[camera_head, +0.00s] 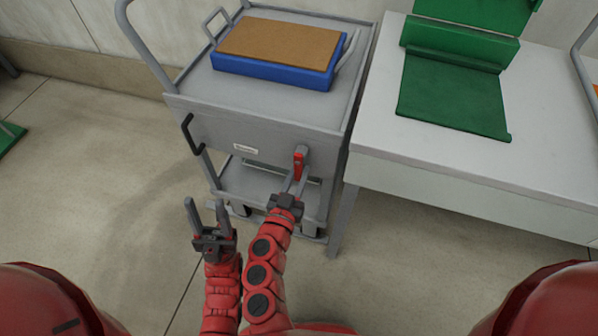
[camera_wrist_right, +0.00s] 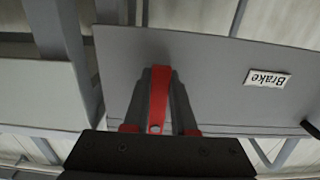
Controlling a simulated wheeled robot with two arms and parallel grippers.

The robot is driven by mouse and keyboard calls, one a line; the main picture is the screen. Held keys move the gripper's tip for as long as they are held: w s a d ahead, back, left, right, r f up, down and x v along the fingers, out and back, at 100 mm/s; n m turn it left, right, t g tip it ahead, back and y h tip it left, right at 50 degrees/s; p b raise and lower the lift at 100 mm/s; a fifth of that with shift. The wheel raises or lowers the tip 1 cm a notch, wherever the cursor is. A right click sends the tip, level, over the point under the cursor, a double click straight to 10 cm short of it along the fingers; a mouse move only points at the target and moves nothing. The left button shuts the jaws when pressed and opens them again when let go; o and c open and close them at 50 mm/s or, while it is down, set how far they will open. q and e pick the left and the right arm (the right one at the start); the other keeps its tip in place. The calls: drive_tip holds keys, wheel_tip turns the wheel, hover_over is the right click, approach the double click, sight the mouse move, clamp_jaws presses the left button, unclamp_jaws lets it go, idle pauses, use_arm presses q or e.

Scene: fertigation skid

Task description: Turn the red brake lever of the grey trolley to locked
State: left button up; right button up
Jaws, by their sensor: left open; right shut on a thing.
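The grey trolley (camera_head: 240,130) stands ahead of me, its front panel facing me. The red brake lever (camera_head: 299,164) is on the right part of that panel, on a grey mount. My right gripper (camera_head: 296,180) is shut on the lever, which points roughly downward in the head view. In the right wrist view the red lever (camera_wrist_right: 160,95) lies between the two dark fingers, which cover part of it. A white "Brake" label (camera_wrist_right: 267,78) is on the panel beside it. My left gripper (camera_head: 208,215) is open and empty, in front of the trolley's lower left.
A blue crate (camera_head: 270,76) with a brown top lies on the trolley. A black handle (camera_head: 190,134) sticks out at the panel's left. A white table (camera_head: 450,160) with a green stand (camera_head: 455,90) is close on the right.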

clamp_jaws()
idle(1.0)
